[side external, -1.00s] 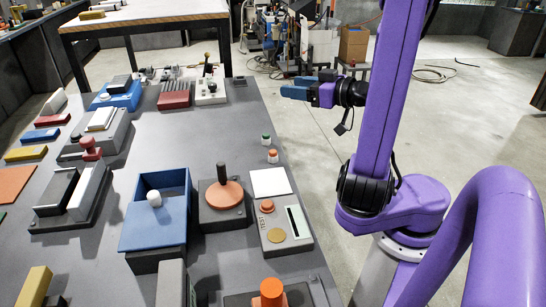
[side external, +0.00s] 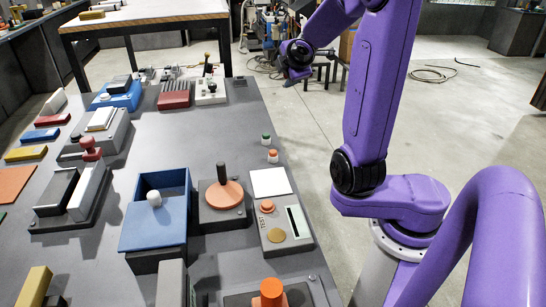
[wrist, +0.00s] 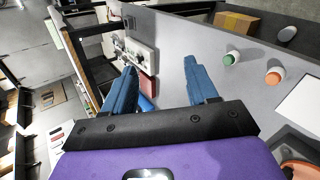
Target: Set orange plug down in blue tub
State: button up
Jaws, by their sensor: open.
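The blue tub (side external: 152,236) is a square blue box on a dark base on the grey bench, with an open hollow at its back and a white knob over its blue front part. An orange cylinder (side external: 271,292) stands on a dark plate at the bottom edge. A small orange-topped white piece (side external: 272,156) stands near the bench's right edge and shows in the wrist view (wrist: 274,76). I cannot tell which is the orange plug.
A green-topped piece (side external: 266,139) stands beside the orange-topped one. An orange disc with a black handle (side external: 223,193) and a panel with an orange button (side external: 283,225) lie right of the tub. Several blocks and fixtures fill the left side. Bare bench lies behind the tub.

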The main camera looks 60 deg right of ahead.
jog(key=a+n+g+y, duration=0.2)
jog(key=a+n+g, duration=0.2)
jog(key=a+n, duration=0.2)
jog(key=n+g+y, duration=0.2)
jog(key=n, duration=0.3)
send_over(273, 152)
jog(key=s+a, duration=0.1)
jog(key=a, duration=0.1)
notch_tip(273, 152, down, 15)
jog(key=shift+x, duration=3.15)
jog(key=shift+d+r, duration=0.1)
jog(key=shift+d, duration=0.1)
jog(key=shift+c, duration=0.3)
grip_shut()
